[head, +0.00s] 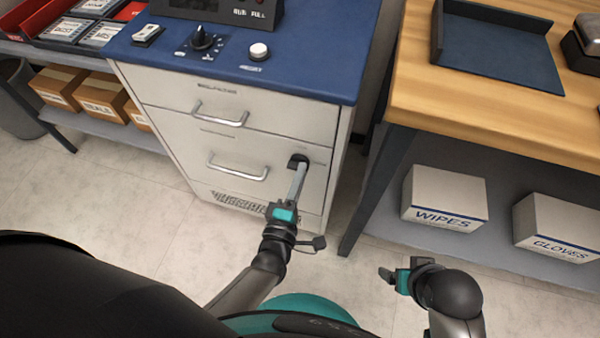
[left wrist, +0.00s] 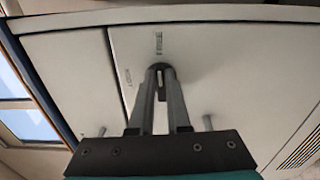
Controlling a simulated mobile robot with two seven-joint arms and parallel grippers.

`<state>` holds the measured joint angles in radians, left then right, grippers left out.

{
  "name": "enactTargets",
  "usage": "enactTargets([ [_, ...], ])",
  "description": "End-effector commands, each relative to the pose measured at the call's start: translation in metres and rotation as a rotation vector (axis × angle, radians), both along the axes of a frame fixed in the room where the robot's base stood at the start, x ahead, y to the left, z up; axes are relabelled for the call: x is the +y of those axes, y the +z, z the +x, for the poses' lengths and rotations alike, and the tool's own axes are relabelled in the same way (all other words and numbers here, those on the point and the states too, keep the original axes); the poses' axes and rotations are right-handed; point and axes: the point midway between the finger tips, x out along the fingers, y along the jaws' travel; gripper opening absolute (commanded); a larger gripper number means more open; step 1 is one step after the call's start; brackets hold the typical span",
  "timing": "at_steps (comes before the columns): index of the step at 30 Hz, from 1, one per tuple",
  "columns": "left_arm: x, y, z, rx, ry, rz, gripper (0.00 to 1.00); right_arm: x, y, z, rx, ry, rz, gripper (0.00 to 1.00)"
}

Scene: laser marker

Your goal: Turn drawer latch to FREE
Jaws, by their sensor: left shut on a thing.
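The drawer latch (head: 299,158) is a dark round knob at the right side of the white cabinet's lower drawer front. My left gripper (head: 297,168) reaches up to it, with its long grey fingers shut on it. In the left wrist view the latch (left wrist: 159,67) shows as a dark round shape between the fingertips (left wrist: 160,78). Small print is on the panel by the latch, too small to read, and the fingers cover part of the latch, so I cannot tell its setting. My right gripper (head: 391,276) is low at the right, away from the cabinet, holding nothing that I can see.
The cabinet has a blue top (head: 225,55) with a dial (head: 202,40) and a white button (head: 258,51). Drawer handles (head: 238,172) stick out left of the latch. A wooden table (head: 480,105) stands to the right, with white boxes (head: 444,198) on its lower shelf.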

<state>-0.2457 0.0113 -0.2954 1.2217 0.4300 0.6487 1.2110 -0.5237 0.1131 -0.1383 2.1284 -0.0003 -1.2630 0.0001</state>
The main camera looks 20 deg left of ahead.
Motion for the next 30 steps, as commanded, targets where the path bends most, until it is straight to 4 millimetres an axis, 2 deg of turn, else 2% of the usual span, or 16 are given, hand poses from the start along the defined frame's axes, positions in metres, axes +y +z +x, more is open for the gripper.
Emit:
enactTargets([
  [9,0.0007,-0.0014,0.0,0.0,0.001,0.067,0.0,0.0017,-0.0037,0.0,0.003,0.001,0.003,0.85],
  [21,0.0008,-0.0015,-0.0001,0.0,0.001,0.072,0.0,0.0022,-0.004,-0.0002,0.004,0.001,0.003,0.85],
  [22,0.0008,-0.0015,-0.0001,0.0,0.001,0.072,0.18,0.0021,-0.0039,-0.0002,0.004,0.001,0.003,0.85],
  [29,0.0005,-0.0012,0.0,-0.001,0.001,0.07,0.44,0.002,-0.0025,0.0004,0.002,0.001,0.004,0.85],
  [30,0.0004,-0.0011,0.0,-0.001,0.001,0.07,0.45,0.002,-0.0024,0.0005,0.002,0.001,0.004,0.85],
])
